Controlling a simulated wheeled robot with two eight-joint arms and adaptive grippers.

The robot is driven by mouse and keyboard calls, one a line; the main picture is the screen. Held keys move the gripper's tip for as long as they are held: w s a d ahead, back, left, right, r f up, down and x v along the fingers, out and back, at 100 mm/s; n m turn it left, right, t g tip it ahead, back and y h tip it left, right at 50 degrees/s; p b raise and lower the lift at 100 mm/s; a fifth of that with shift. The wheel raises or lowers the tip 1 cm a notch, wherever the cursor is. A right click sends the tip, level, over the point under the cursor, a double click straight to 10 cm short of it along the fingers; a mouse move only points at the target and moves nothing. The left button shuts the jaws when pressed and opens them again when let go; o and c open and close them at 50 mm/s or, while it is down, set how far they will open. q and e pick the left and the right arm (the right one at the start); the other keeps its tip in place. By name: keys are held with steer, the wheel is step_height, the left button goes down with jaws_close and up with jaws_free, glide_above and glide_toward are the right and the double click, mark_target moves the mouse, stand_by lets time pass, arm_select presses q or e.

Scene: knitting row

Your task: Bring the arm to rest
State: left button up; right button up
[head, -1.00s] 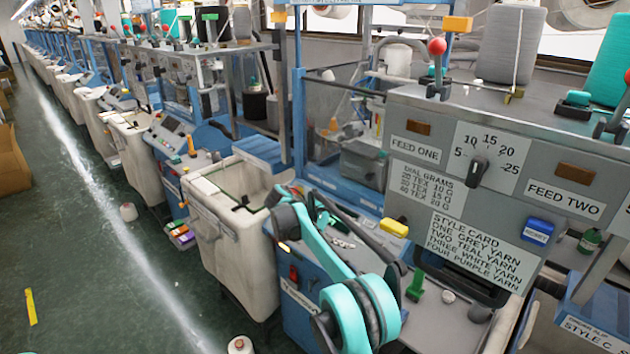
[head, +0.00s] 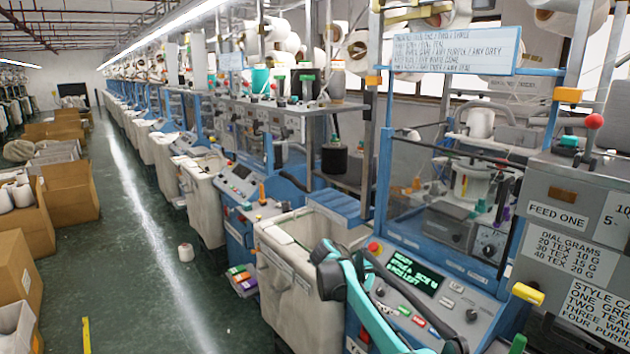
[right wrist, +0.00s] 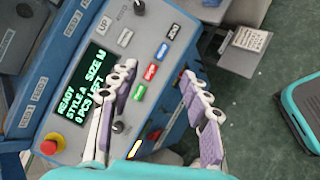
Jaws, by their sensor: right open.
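My right gripper (right wrist: 158,72) shows in the right wrist view with its two purple-and-white fingers spread apart and nothing between them. It is in front of a blue machine's control panel (right wrist: 145,50), which has a green-lettered display (right wrist: 83,82); the gap to the panel cannot be judged. In the head view my teal and dark right arm stands before the same machine, whose display (head: 413,272) reads "READY". The gripper's fingers cannot be made out there. My left gripper is not in view.
A red knob (right wrist: 53,146) sits on the panel's corner. A white bin (head: 290,285) stands left of my arm. A grey feed box (head: 560,215) with a yellow handle (head: 527,293) is at the right. Cardboard boxes (head: 70,195) line the left; the green aisle (head: 135,270) between is mostly clear.

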steer(key=s+d+r+m+t+y+b, duration=0.1)
steer(key=s+r+m+t+y+b, duration=0.25)
steer(key=s, duration=1.35)
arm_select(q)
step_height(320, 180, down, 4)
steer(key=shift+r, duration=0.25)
arm_select(e)
steer(key=s+a+f+m+t+y, duration=0.1)
steer(key=s+f+m+y, duration=0.1)
steer(key=s, duration=0.4)
steer(key=s+a+f+m+t+y, duration=0.1)
steer(key=s+a+f+m+y, duration=0.1)
steer(key=s+f, duration=0.2)
steer(key=s+a+f+m+t+y, duration=0.1)
steer(key=s+a+f+m+y, duration=0.1)
steer(key=s, duration=0.7)
steer(key=shift+s+f+y, duration=0.15)
steer(key=shift+f+y, duration=0.2)
steer(key=shift+f, duration=0.5)
steer(key=shift+c, duration=0.3)
